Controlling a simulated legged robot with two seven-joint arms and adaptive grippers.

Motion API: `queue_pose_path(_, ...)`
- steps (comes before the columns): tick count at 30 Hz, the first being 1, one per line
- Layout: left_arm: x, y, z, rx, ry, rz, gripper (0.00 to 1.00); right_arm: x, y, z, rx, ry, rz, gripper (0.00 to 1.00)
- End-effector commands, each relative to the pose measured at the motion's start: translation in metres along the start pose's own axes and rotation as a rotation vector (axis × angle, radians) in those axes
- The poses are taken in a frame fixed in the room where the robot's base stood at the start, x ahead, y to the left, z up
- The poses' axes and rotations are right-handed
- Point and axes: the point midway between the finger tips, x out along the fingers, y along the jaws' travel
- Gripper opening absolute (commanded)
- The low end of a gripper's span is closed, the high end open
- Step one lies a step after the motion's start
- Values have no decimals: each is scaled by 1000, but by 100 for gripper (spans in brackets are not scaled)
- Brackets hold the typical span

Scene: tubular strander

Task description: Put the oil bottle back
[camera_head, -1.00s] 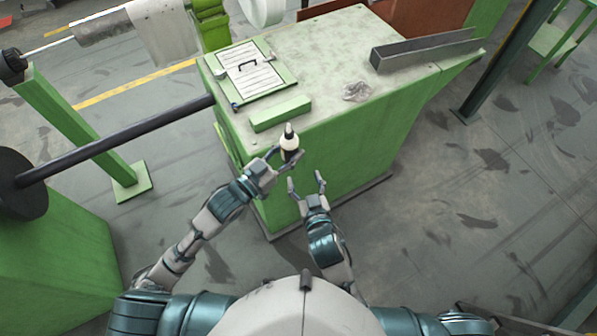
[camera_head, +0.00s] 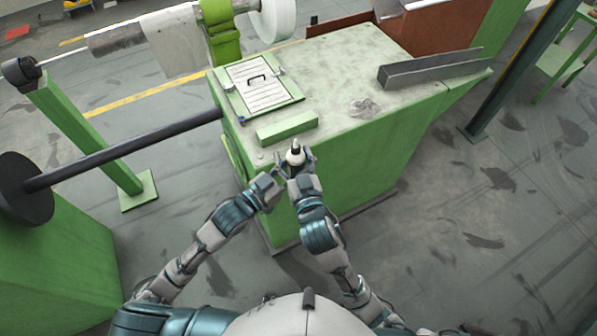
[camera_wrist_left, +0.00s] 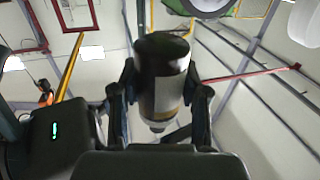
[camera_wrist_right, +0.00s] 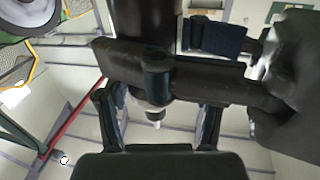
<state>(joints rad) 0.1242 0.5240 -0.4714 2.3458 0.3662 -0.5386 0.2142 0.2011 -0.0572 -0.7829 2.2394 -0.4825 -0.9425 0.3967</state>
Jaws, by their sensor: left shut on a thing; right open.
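My right gripper (camera_head: 301,165) is open and right beside the bottle and my left gripper. In the right wrist view a finger of my left gripper (camera_wrist_right: 170,72) crosses in front of the bottle, hiding much of it.
The green cabinet (camera_head: 345,150) has a worn top with a hatch plate (camera_head: 262,85), a green block (camera_head: 287,129), a crumpled clear item (camera_head: 365,107) and a grey metal channel (camera_head: 428,68). A dark horizontal bar (camera_head: 120,152) runs at the left. The front middle of the top is clear.

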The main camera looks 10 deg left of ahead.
Motion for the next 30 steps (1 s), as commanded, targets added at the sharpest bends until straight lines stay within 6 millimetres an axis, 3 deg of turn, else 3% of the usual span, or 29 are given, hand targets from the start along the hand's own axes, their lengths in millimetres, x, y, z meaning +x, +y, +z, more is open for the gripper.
queue_pose_path(6,0,0,-1,0,1,0,4,20,0,0,0,1,0,67)
queue_pose_path(15,0,1,-1,1,1,0,4,23,0,0,1,0,0,67)
queue_pose_path(16,0,1,-1,1,1,0,4,23,0,0,1,0,0,65)
queue_pose_path(24,0,1,0,0,1,1,5,22,-1,0,2,0,-4,0)
queue_pose_path(30,0,0,-1,0,1,0,5,22,-3,0,4,0,-8,0)
